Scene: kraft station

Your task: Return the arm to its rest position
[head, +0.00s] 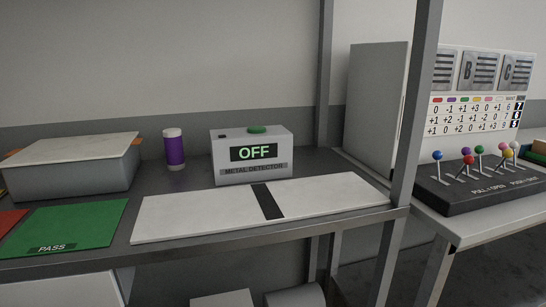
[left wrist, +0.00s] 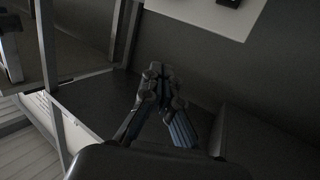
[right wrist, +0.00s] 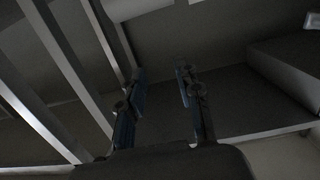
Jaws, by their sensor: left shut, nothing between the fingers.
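Neither of my arms shows in the head view. My left gripper (left wrist: 158,82) shows in the left wrist view, with its fingertips together and nothing between them. Below and beyond it are a dark flat surface and a grey wall. My right gripper (right wrist: 158,80) shows in the right wrist view, with its two fingers apart and the gap between them empty. Dark surfaces and pale metal posts lie beyond it.
On the bench stand a metal detector (head: 252,155) reading OFF, a purple bottle (head: 174,150), a grey bin (head: 75,165) and a green PASS mat (head: 65,228). A white strip (head: 190,216) lies in front. A lever box (head: 480,188) stands right, behind a post (head: 411,120).

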